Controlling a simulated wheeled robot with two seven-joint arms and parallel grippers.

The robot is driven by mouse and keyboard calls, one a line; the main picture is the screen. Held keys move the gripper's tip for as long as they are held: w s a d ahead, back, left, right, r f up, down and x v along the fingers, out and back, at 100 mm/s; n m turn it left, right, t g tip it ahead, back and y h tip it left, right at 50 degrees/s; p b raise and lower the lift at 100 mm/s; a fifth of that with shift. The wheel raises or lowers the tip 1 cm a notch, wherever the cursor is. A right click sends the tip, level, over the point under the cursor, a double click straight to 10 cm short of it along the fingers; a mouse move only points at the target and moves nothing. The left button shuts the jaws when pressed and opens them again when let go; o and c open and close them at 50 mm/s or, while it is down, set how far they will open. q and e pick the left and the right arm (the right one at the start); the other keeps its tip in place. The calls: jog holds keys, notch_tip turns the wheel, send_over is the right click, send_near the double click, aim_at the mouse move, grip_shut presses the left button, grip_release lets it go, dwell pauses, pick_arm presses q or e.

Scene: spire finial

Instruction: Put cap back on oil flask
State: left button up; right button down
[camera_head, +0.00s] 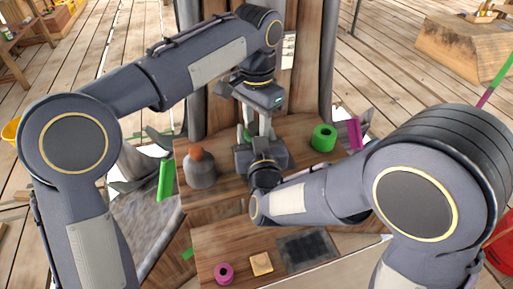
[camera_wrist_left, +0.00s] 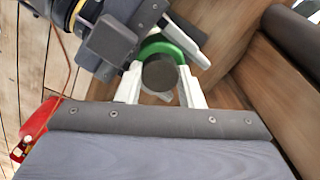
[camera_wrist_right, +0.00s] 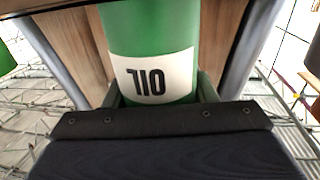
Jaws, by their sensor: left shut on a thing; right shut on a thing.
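The oil flask is green with a white, upside-down OIL label; it fills the top of the right wrist view (camera_wrist_right: 150,30). My right gripper (camera_wrist_right: 160,92) is shut around its body. A sliver of the flask (camera_head: 244,134) shows in the head view, mostly hidden by my grippers. The cap is a dark round piece in the left wrist view (camera_wrist_left: 160,74). My left gripper (camera_wrist_left: 160,82) is shut on it with its pale fingers at both sides. The flask's green shoulder (camera_wrist_left: 163,49) shows behind the cap. I cannot tell whether the cap touches the neck.
A grey jar with an orange-brown top (camera_head: 201,170) stands left on the wooden table (camera_head: 290,150). A green ring (camera_head: 323,137) lies right, near a magenta bar (camera_head: 355,132). The lower board holds a pink ring (camera_head: 223,272), a wooden block (camera_head: 261,263) and a dark mat (camera_head: 305,249).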

pick_arm(q)
jog(key=m, duration=0.4)
jog(key=shift+m, duration=0.4)
jog(key=o, duration=1.1)
jog(key=shift+s+d, duration=0.1)
jog(key=shift+r, duration=2.25)
jog(key=shift+c, duration=0.6)
